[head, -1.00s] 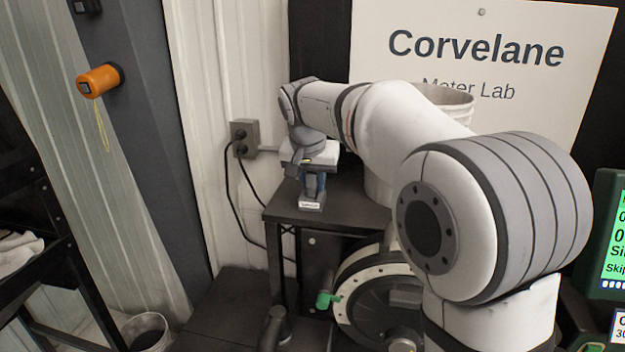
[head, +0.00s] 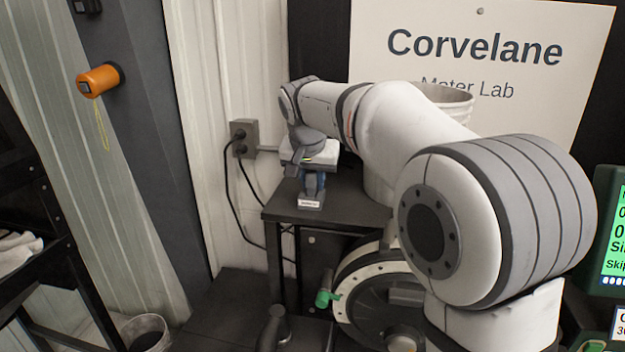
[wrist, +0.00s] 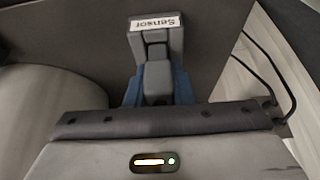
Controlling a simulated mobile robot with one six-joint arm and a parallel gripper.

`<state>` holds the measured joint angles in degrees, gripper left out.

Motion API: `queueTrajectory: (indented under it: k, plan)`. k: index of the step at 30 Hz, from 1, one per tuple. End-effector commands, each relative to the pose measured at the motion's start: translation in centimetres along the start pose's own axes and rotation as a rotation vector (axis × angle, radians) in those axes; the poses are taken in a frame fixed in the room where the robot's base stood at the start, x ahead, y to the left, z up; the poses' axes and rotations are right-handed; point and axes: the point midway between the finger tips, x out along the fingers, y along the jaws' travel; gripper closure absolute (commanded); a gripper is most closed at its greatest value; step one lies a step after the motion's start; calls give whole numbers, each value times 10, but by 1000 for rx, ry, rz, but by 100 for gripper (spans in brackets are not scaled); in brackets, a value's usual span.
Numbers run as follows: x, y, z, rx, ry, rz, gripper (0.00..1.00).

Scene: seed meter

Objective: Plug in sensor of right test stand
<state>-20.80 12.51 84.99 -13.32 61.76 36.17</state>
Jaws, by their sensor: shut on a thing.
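A grey sensor socket block with a white "Sensor" label (wrist: 155,24) stands on the dark stand's top; in the head view the labelled block (head: 310,203) is near the stand's front left. My gripper (wrist: 158,88) points down at it, its blue fingers shut on a grey plug (wrist: 157,76). The plug lines up with the block in the wrist view and appears to touch it or be in its slot; I cannot tell how deep. In the head view my gripper (head: 313,183) is right above the block, and my wrist hides part of it.
A wall outlet box (head: 244,138) with black cables is left of the stand (head: 350,215). A white bucket (head: 452,100) stands behind my arm. A seed meter disc with a green handle (head: 326,299) is below. A green screen (head: 612,235) is at the right.

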Motion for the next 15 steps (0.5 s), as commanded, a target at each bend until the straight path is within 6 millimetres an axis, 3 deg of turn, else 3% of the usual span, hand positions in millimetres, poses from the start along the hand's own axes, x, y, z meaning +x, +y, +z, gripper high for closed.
queueTrajectory:
  k: [1,15]
  plan:
    - [21,2,15,-4,-48,22,100]
    - [27,2,18,-5,-48,20,100]
